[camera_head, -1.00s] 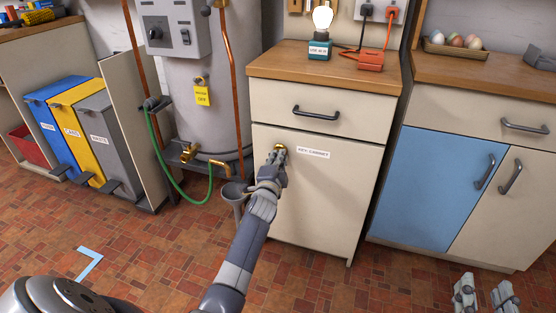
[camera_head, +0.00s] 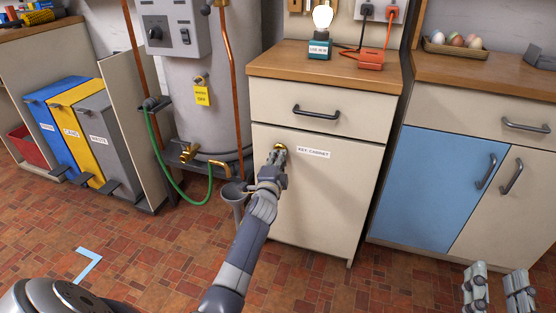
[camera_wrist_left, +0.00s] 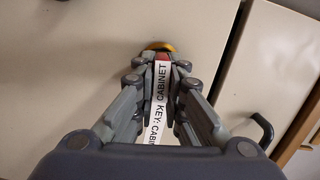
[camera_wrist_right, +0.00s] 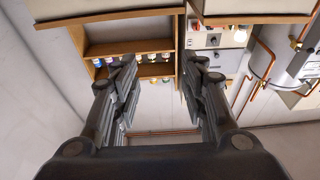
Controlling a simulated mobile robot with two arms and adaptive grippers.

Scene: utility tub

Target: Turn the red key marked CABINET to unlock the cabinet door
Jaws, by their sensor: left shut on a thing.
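The cream cabinet door (camera_head: 318,200) is closed and bears a white KEY: CABINET label (camera_head: 313,153). My left gripper (camera_head: 278,153) is at the brass lock (camera_head: 281,147) left of that label. In the left wrist view the brass lock (camera_wrist_left: 158,46) shows just beyond the fingertips. The red key (camera_wrist_left: 162,57) shows as a small red patch between the fingers, which are shut on it and hide most of it. White lettered strips reading CABINET (camera_wrist_left: 161,82) and KEY: CABI show between the fingers. My right gripper (camera_head: 498,272) is open and empty at the lower right.
A drawer with a dark handle (camera_head: 316,111) is above the door. A lit bulb (camera_head: 322,18) and an orange box (camera_head: 370,61) stand on the worktop. A grey tank (camera_head: 205,100), green hose (camera_head: 172,182) and funnel (camera_head: 235,195) are at left. The floor in front is mostly clear.

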